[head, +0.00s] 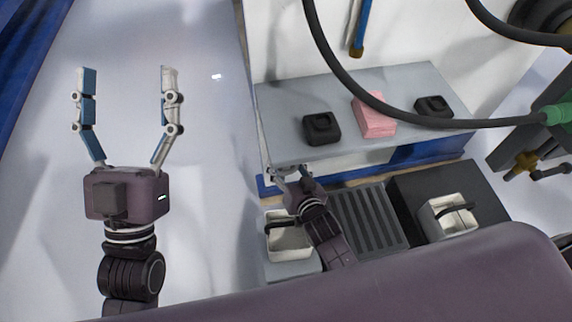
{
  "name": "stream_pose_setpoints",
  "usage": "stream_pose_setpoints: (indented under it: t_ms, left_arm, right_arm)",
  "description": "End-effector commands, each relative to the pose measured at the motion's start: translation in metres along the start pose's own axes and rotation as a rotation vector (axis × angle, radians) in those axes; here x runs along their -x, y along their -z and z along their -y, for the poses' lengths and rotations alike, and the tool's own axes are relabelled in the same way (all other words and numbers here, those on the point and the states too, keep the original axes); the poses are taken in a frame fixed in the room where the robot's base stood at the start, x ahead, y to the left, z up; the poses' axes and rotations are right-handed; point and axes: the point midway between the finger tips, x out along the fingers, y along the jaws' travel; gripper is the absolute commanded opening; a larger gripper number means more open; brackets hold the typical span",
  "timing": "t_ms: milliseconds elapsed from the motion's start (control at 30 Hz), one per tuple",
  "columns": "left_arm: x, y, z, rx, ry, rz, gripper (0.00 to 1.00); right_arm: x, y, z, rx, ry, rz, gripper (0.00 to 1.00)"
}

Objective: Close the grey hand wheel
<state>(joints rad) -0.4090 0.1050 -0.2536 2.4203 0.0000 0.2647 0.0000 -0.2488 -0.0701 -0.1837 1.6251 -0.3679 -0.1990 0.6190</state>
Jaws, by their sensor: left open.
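I cannot make out a grey hand wheel in the head view. My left gripper (125,72) is at the left, fingers pointing up the picture and spread wide. It is open and empty, over pale floor, and touches nothing. My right gripper (290,174) is lower and smaller in the picture, at the front edge of the grey shelf (285,105). Its fingers are small and partly hidden by its own body, so I cannot tell whether they are open or shut.
Two black blocks (321,128) (433,106) and a pink stack (374,115) sit on the shelf. Below are a white basket (287,243), a ribbed dark panel (368,220) and another white basket (440,222). A black hose (350,88) crosses above the shelf. A brass fitting (522,165) is at right.

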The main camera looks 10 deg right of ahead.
Motion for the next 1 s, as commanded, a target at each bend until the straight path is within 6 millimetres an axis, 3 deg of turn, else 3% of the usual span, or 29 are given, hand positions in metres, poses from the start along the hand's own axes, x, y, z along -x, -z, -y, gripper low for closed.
stream_pose_setpoints:
  t_ms: [333, 367, 500, 833, 1000]
  left_arm:
    - [0.0, -0.001, 0.0, -0.001, 0.0, 0.003, 0.75]
    - [0.0, -0.001, 0.0, -0.001, 0.0, 0.003, 0.75]
    - [0.0, -0.001, 0.0, -0.001, 0.0, 0.003, 0.75]
    - [0.0, 0.0, 0.0, 0.001, -0.001, 0.002, 0.75]
    - [0.0, 0.0, 0.0, 0.001, -0.001, 0.002, 0.75]
  right_arm:
    - [0.0, -0.001, 0.0, -0.007, 0.0, 0.001, 0.33]
    - [0.0, -0.001, 0.0, -0.008, 0.0, 0.001, 0.59]
    - [0.0, -0.001, 0.0, -0.007, 0.0, 0.001, 0.75]
    - [0.002, -0.001, 0.0, -0.004, 0.0, 0.001, 0.75]
    - [0.022, -0.002, -0.001, -0.005, 0.0, 0.002, 0.75]
